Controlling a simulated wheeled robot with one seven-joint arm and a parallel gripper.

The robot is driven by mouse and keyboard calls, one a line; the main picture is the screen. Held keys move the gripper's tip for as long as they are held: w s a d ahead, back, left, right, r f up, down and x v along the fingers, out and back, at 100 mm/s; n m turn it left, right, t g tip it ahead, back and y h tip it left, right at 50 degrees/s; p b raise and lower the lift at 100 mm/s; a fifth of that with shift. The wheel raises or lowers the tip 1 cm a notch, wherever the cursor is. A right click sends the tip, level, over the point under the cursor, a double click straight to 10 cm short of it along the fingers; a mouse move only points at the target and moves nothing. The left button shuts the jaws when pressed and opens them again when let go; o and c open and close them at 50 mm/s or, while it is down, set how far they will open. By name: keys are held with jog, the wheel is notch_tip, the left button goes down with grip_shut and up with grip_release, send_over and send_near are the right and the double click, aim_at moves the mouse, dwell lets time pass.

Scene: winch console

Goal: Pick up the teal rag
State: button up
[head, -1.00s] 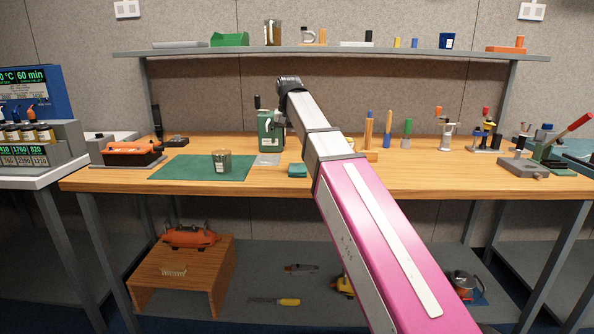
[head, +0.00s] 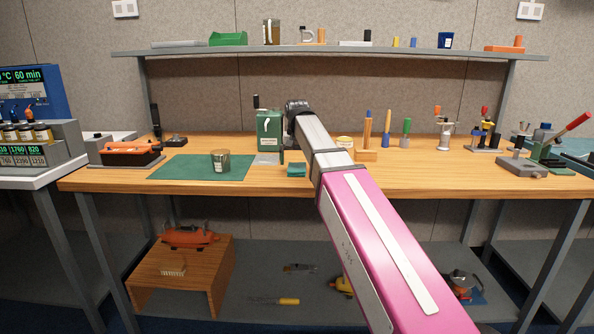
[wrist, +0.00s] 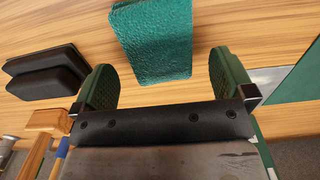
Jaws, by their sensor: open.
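The teal rag (head: 297,170) is a small folded cloth on the wooden bench near its front edge, right of the green mat. In the wrist view the rag (wrist: 155,38) is at the top middle, between and beyond the two green finger pads. My gripper (wrist: 163,66) is open, with a pad on either side of the rag's near end and visible gaps to both. It holds nothing. In the head view my arm hides most of the gripper; a dark green finger shows just above and left of the rag.
A green mat (head: 175,173) with a metal tin (head: 220,161) lies left of the rag. A green cranked device (head: 268,132) stands behind. A wooden block with upright tools (head: 367,155) is to the right. A black object (wrist: 45,72) sits beside the left finger in the wrist view.

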notch_tip(320, 180, down, 2)
jog(key=shift+f, duration=0.25)
jog(key=c, duration=1)
jog(key=shift+o, duration=0.2)
jog(key=shift+r, duration=0.1)
